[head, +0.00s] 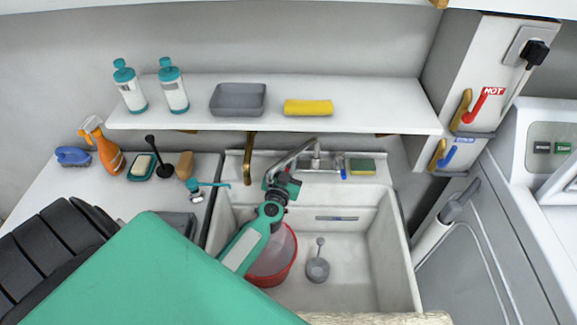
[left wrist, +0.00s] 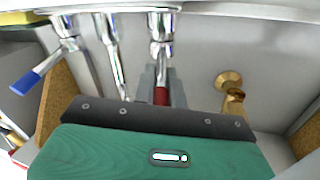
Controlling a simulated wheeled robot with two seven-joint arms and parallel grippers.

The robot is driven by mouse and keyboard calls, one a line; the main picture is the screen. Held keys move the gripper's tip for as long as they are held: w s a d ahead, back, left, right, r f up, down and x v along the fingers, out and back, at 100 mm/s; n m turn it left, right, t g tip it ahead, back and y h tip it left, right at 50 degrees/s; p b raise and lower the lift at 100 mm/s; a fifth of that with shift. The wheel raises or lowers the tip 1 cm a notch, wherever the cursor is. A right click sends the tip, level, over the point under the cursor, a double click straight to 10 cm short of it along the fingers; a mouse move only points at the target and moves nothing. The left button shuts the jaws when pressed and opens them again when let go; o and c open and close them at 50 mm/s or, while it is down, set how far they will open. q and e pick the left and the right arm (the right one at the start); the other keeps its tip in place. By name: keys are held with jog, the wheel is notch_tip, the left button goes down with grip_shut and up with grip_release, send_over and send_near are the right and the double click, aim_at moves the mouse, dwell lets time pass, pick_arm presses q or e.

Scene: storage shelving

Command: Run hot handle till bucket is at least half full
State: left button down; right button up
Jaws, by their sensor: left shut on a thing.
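The red bucket (head: 291,268) stands in the left part of the white sink, partly hidden by my left arm. Its inside looks pale, and I cannot tell the water level. The chrome faucet (head: 316,158) is at the back of the sink. Its red hot handle (left wrist: 162,97) shows in the left wrist view, between the fingers of my left gripper (left wrist: 162,90). My left gripper (head: 283,184), also in the head view, is shut on this handle. The spout (left wrist: 113,58) is in the middle; I cannot tell if water runs. My right gripper is not in view.
The blue cold handle (left wrist: 36,78) is beside the spout. A sponge (head: 362,166) lies behind the sink (head: 395,285). A grey strainer (head: 317,268) lies in the basin. A shelf (head: 370,95) hangs above; bottles and brushes stand left. HOT and cold levers are on the right wall.

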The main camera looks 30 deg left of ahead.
pick_arm(q)
jog(key=shift+w+d+r+n+g+y+p, duration=0.2)
jog(key=shift+d+n+g+y+p, duration=0.2)
jog(key=shift+n+y+p, duration=0.8)
jog(key=shift+d+f+g+y+p, duration=0.2)
jog(key=shift+g+y+p, duration=0.25)
jog(key=shift+p, duration=0.4)
jog(key=c, duration=1.5)
grip_release()
jog(key=shift+o, duration=0.2)
jog(key=shift+w, duration=0.1)
